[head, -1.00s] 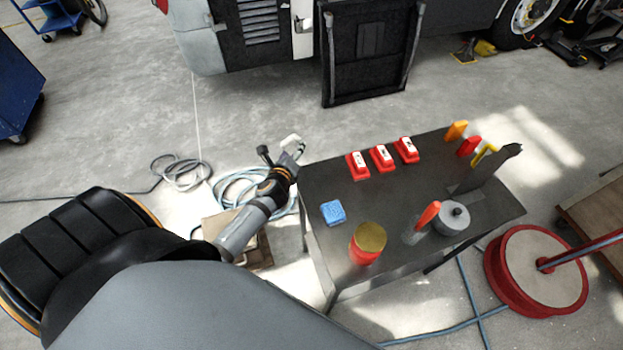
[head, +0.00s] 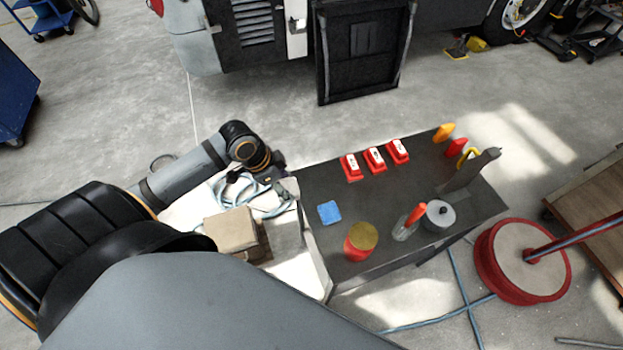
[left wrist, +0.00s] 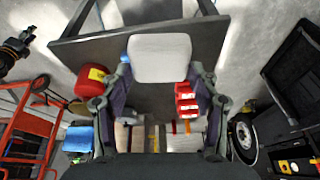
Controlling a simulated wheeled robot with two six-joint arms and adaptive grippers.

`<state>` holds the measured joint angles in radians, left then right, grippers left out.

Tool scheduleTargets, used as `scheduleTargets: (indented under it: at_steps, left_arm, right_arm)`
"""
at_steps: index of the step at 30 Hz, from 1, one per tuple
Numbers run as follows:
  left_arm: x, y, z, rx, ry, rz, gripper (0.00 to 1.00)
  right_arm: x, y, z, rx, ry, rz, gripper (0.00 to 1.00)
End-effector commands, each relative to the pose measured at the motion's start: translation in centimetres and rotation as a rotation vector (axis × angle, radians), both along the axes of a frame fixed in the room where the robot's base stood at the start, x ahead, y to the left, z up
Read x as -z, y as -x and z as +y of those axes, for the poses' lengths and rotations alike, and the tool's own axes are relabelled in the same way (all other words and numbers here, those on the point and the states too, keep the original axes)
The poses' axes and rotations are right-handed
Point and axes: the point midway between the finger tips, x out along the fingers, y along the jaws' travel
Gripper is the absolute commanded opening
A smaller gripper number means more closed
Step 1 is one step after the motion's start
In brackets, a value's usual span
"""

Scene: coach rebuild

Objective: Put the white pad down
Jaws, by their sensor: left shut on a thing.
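The white pad (left wrist: 160,58) shows in the left wrist view, held between the fingertips of my left gripper (left wrist: 160,72). The gripper is shut on it. In the head view my left gripper (head: 278,177) is at the left edge of the dark table (head: 318,185), near its back left corner, and the wrist hides most of it. The pad cannot be made out clearly in the head view. In the wrist view the pad covers part of the table; I cannot tell whether it touches the top. My right gripper is not in view.
Three red blocks with white tops (head: 374,159) stand at the table's back. A blue sponge (head: 329,212), a red tin (head: 361,242), an orange-handled tool (head: 416,213) and a grey pot (head: 438,215) stand nearer. The table's middle is clear. Boxes (head: 231,229) lie left of it.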

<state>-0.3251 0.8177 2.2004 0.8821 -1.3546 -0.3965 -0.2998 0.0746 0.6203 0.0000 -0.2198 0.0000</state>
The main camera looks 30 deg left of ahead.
Motion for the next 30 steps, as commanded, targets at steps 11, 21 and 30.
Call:
scheduleTargets:
  at_steps: [11, 21, 30]
  left_arm:
    - [-0.6, 1.6, -1.1, -0.005, 0.047, -0.003, 0.36]
    - [0.7, -0.8, -1.3, -0.013, 0.057, -0.011, 0.36]
    - [3.5, -8.2, -1.5, -0.008, 0.055, -0.003, 0.36]
  right_arm:
    - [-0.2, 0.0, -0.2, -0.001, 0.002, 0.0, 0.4]
    - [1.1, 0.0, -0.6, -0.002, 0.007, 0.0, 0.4]
    - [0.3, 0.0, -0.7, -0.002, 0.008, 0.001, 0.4]
